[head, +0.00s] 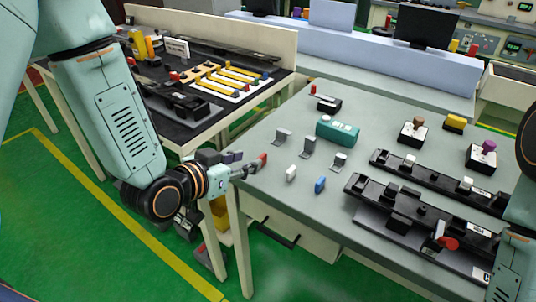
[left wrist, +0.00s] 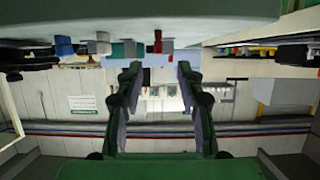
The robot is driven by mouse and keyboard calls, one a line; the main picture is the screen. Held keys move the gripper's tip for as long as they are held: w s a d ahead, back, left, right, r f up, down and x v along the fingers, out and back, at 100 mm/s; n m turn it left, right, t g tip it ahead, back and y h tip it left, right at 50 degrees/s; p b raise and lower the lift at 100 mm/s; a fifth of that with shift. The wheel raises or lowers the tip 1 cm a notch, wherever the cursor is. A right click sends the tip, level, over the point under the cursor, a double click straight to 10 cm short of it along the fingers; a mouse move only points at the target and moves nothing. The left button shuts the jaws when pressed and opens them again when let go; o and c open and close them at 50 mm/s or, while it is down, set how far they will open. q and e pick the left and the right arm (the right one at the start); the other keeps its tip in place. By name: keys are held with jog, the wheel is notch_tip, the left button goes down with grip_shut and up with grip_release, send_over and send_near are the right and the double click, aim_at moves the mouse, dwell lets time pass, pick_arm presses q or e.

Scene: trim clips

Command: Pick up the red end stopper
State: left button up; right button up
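The red end stopper (head: 263,158) stands at the left edge of the grey table, in a loose row with a white stopper (head: 291,173) and a blue stopper (head: 320,185). My left gripper (head: 246,171) is just left of the red stopper, its fingertips pointing at it. In the left wrist view, which looks upside down, the fingers are spread apart (left wrist: 159,68) with nothing held between them. The red stopper (left wrist: 158,42) appears there above the gap, beyond the fingertips. Whether a fingertip touches it cannot be told. My right gripper is out of view.
Grey brackets (head: 309,146) and a teal block (head: 338,132) stand behind the stoppers. Black fixtures (head: 400,222) fill the table's right side, one with a red knob (head: 448,243). A second table (head: 190,128) with yellow parts stands at the back left.

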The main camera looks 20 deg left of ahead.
aim_at(258, 157)
pick_arm(q)
jog(key=shift+d, duration=0.35)
jog(key=shift+w+f, duration=0.35)
jog(key=shift+w, duration=0.2)
jog(key=b+x, duration=0.1)
jog(key=x, duration=0.3)
jog(key=shift+s+a+f, duration=0.1)
jog(key=shift+f, duration=0.1)
jog(key=shift+w+d+f, duration=0.1)
jog(key=shift+w+d, duration=0.25)
jog(key=shift+w, duration=0.15)
jog(key=shift+w+a, duration=0.1)
jog(key=shift+a, duration=0.05)
